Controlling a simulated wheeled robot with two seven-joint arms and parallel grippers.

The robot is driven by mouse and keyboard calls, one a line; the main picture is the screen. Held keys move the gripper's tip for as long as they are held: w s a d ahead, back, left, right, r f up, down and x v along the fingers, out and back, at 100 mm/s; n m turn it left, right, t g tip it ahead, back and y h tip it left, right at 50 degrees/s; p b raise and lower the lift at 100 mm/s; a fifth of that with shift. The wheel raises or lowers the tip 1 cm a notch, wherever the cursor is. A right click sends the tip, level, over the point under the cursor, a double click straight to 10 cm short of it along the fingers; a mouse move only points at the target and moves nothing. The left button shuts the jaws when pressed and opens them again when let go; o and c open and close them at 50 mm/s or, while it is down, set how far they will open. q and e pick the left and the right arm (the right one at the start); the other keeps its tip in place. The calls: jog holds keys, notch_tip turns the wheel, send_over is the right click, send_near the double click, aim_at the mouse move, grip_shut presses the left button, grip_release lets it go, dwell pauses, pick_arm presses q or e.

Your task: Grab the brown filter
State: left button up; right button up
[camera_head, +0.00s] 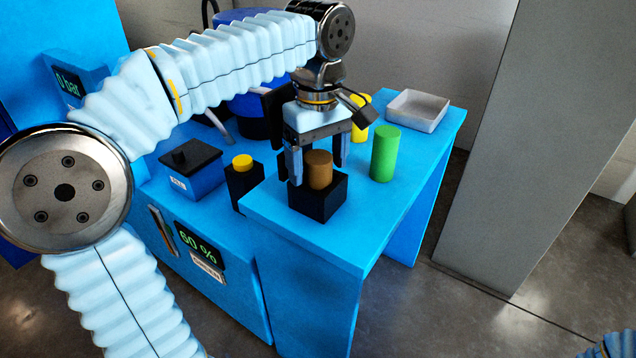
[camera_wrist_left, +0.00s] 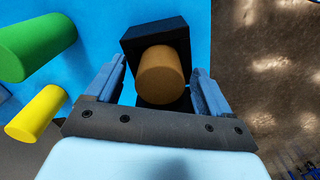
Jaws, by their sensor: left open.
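The brown filter (camera_head: 319,168) is a short cylinder standing upright in a black square holder (camera_head: 318,203) near the front edge of the blue table. My left gripper (camera_head: 317,172) points down over it, open, with its fingers on either side of the filter. In the left wrist view the brown filter (camera_wrist_left: 160,75) shows between the two fingers of my left gripper (camera_wrist_left: 160,80), with a visible gap on each side. The black holder (camera_wrist_left: 155,35) shows behind the filter. My right gripper is not in view.
A green cylinder (camera_head: 385,153) and a yellow cylinder (camera_head: 361,120) stand on the table behind the holder. A white tray (camera_head: 417,110) is at the back right. To the left are a yellow-topped black holder (camera_head: 243,182) and a black-lidded box (camera_head: 192,175). A grey pillar (camera_head: 520,150) rises at right.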

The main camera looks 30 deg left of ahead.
pick_arm(q)
jog(key=c, duration=1.2)
